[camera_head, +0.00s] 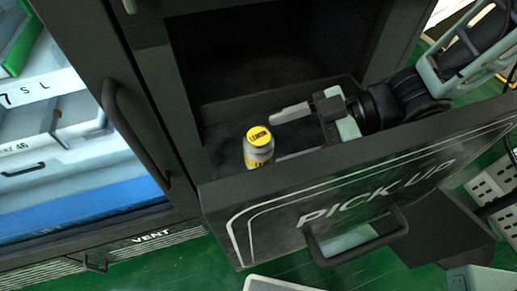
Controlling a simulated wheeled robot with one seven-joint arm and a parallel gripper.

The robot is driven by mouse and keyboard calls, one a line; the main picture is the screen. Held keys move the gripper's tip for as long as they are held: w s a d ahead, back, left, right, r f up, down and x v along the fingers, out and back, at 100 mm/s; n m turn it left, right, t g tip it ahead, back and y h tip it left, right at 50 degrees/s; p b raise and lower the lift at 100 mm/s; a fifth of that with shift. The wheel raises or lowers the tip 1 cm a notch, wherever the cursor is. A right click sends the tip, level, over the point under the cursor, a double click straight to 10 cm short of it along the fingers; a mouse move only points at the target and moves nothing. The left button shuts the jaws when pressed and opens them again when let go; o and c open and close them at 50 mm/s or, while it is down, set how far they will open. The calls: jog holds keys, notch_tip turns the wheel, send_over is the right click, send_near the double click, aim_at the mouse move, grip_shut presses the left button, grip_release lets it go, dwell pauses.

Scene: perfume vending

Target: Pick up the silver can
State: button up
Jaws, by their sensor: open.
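The can (258,150) stands upright in the pickup compartment of the vending machine, behind the open pickup flap (330,190). It has a silver body with a yellow top and a yellow label with dark lettering. The flap hides its lower part. My gripper (279,137) reaches in from the right, just to the right of the can, with its fingers pointing left at it. The fingers are apart, one on the far side and one on the near side. The near finger is partly hidden by the flap. I cannot tell whether either finger touches the can.
The flap is marked PICK UP and has a dark handle (357,247); its upper edge runs close below my gripper. The compartment's dark side wall (175,90) stands left of the can. A glass display (70,150) is further left. The floor is green.

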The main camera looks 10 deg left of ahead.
aim_at(259, 146)
jog(key=b+x, duration=0.1)
jog(key=x, duration=0.4)
jog(key=shift+s+a+f, duration=0.15)
jog(key=shift+a+f, duration=0.05)
jog(key=shift+a, duration=0.1)
jog(key=c, duration=1.2)
